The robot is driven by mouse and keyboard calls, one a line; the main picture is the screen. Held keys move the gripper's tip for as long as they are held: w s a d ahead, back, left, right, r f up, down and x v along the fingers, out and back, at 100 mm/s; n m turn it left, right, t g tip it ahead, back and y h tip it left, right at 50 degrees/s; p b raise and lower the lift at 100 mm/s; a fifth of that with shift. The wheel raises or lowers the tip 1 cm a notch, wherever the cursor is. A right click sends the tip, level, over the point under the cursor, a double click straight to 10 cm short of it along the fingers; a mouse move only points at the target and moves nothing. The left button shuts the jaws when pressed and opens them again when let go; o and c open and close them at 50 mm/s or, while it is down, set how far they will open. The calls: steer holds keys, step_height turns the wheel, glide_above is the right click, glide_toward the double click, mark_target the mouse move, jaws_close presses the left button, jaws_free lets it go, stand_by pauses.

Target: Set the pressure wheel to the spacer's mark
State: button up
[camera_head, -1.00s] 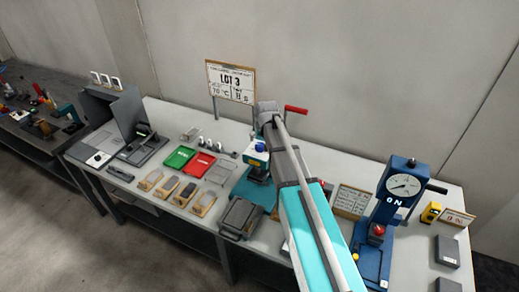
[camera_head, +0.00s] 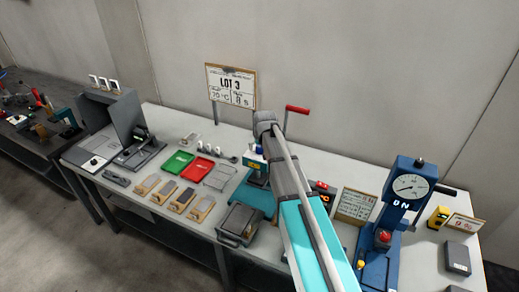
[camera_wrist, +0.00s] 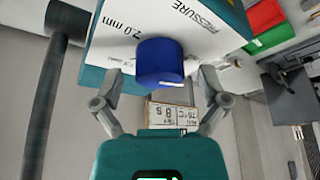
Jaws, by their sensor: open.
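The pressure wheel is a blue round knob (camera_wrist: 161,63) on the white face (camera_wrist: 120,40) of a teal press. The face reads "PRESSURE" on the right and "2.0 mm" on the left. A pointer mark on the wheel is not clear to me. My gripper (camera_wrist: 160,85) is open, with one finger on each side of the wheel; I cannot tell whether either finger touches it. In the head view my arm partly covers the press, whose teal base (camera_head: 256,197) shows below. I cannot make out which thing is the spacer.
A red-handled lever (camera_head: 297,109) rises by the press. The LOT 3 sign (camera_head: 231,86) stands behind. Green (camera_head: 177,162) and red (camera_head: 197,169) trays and several wood-based blocks lie left. A dark box (camera_head: 240,222) sits in front; a blue gauge stand (camera_head: 402,210) is right.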

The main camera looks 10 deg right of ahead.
steer(key=c, duration=1.1)
steer(key=shift+n, duration=0.8)
steer(key=shift+c, duration=0.2)
steer(key=shift+y, duration=0.3)
steer(key=o, duration=1.1)
steer(key=shift+o, duration=0.2)
